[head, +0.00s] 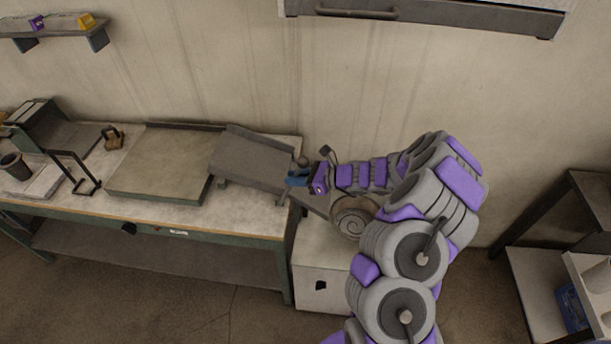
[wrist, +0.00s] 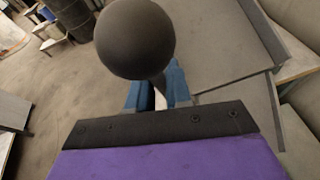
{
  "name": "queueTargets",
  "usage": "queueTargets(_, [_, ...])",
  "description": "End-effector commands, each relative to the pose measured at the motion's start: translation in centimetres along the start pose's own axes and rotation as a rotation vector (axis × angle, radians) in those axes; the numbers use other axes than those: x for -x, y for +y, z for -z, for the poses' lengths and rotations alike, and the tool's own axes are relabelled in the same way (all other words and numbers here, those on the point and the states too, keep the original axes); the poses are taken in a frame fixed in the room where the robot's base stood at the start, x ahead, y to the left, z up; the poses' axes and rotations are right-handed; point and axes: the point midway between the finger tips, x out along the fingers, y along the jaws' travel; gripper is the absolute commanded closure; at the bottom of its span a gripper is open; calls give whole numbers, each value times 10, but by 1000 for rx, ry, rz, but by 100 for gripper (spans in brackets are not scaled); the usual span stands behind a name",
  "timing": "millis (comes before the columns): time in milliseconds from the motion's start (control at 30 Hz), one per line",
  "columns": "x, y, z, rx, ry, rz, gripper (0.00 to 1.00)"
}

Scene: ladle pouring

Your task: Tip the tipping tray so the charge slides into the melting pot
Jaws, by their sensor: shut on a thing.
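The tipping tray (head: 250,158) is a flat dark grey tray at the right end of the workbench, standing above the bench top. How far it is tilted is hard to tell. Its handle has a dark ball knob (head: 303,161). My gripper (head: 298,181) is shut on the handle with its blue fingers just below the knob. In the wrist view the knob (wrist: 135,38) stands in front of the fingers (wrist: 158,95), and the tray (wrist: 225,55) lies beyond. The melting pot (head: 352,216), round with a spiral inside, is right of the tray, partly behind my arm. I cannot make out the charge.
A flat plate (head: 160,165) lies on the workbench (head: 245,217) left of the tray. A white cabinet (head: 318,275) stands under the pot. A hood (head: 430,12) hangs on the wall above. A shelf unit (head: 590,200) is at far right.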

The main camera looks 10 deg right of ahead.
Motion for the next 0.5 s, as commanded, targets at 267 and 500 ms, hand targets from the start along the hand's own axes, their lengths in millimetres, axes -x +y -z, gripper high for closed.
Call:
queueTargets(267, [-29,8,-26,33,199,24,100])
queueTargets(500, [-46,10,-31,50,314,41,100])
